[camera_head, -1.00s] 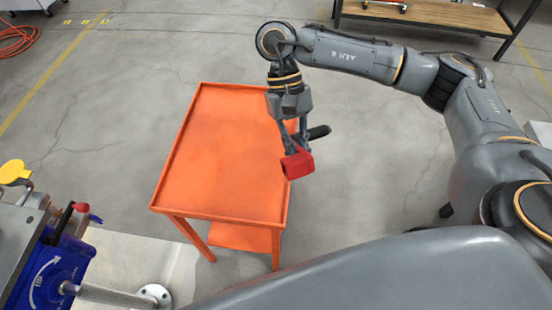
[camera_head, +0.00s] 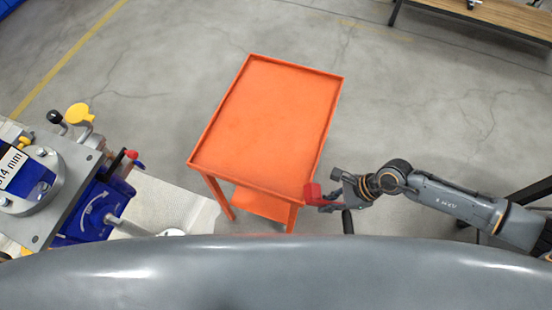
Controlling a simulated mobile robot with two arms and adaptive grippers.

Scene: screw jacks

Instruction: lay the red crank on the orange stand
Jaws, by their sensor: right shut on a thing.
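The orange stand (camera_head: 262,112) is a tray-topped table in the middle of the view, with a raised rim and a lower shelf. Its top is bare. My right gripper (camera_head: 338,197) is at the stand's near right corner, shut on the red crank (camera_head: 313,194). The crank's red end overlaps that corner in the picture; I cannot tell whether it touches. Its black handle (camera_head: 347,221) hangs down beside the gripper, outside the stand. My left gripper is not in view.
A blue and grey screw jack (camera_head: 90,205) with a yellow knob (camera_head: 79,114) stands at the left. A wooden bench (camera_head: 500,16) is at the far right. Grey floor around the stand is clear. My grey body fills the bottom.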

